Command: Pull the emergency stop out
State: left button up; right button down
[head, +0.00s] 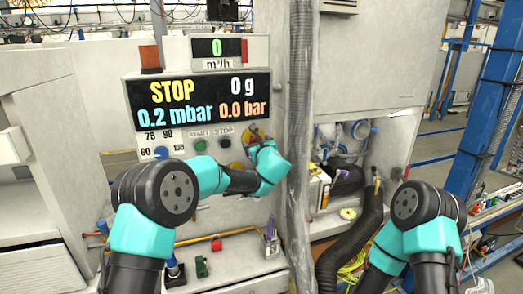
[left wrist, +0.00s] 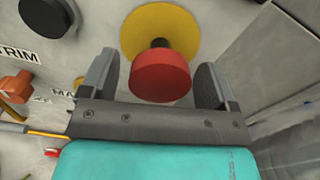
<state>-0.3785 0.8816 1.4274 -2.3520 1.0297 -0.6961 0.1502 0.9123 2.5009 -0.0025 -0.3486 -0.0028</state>
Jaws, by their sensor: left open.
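The emergency stop is a red mushroom button (left wrist: 160,77) on a dark stem, in front of a round yellow plate (left wrist: 158,30). In the head view the yellow plate (head: 251,135) shows at the right of the control panel, partly covered by my left gripper. My left gripper (left wrist: 157,80) is open, with one finger on each side of the red button. Gaps show between the fingers and the button; the left gap is narrow. In the head view the left gripper (head: 258,146) is close to the panel. My right arm is at the lower right, and its gripper is out of view.
A display (head: 197,101) sits above the stop. A green start button (head: 200,146) and a blue knob (head: 161,153) are left of it. A thick grey hose (head: 300,130) runs vertically just right of my left gripper. An orange knob (left wrist: 15,87) is at the left wrist view's left.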

pick_arm(q)
jog(key=v, duration=1.7)
jog(key=shift+s, duration=0.15)
jog(key=shift+d, duration=0.1)
jog(key=s+a+f+n+g+h, duration=0.1)
jog(key=s+a+f+n+g, duration=0.3)
jog(key=f, duration=0.7)
jog(key=s+a+f+n+g, duration=0.1)
jog(key=a+f+g, duration=0.5)
jog(key=f, duration=0.4)
jog(key=s+a+f+n+g+h, duration=0.15)
jog(key=a+f+n+g, duration=0.35)
jog(key=f, duration=0.6)
jog(key=s+a+f+n+h, duration=0.2)
jog(key=s+a+f+n, duration=0.2)
jog(key=s+f+n, duration=0.2)
jog(key=s+a+f+n+g+h, duration=0.1)
jog(key=s+a+f+n, duration=0.3)
jog(key=s, duration=0.7)
jog(key=s+a+f+n+h, duration=0.3)
jog(key=s+a+f+n, duration=0.2)
jog(key=s+f+n, duration=0.3)
jog(key=n, duration=0.4)
jog(key=shift+s, duration=0.35)
jog(key=shift+h, duration=0.25)
jog(key=shift+c, duration=0.3)
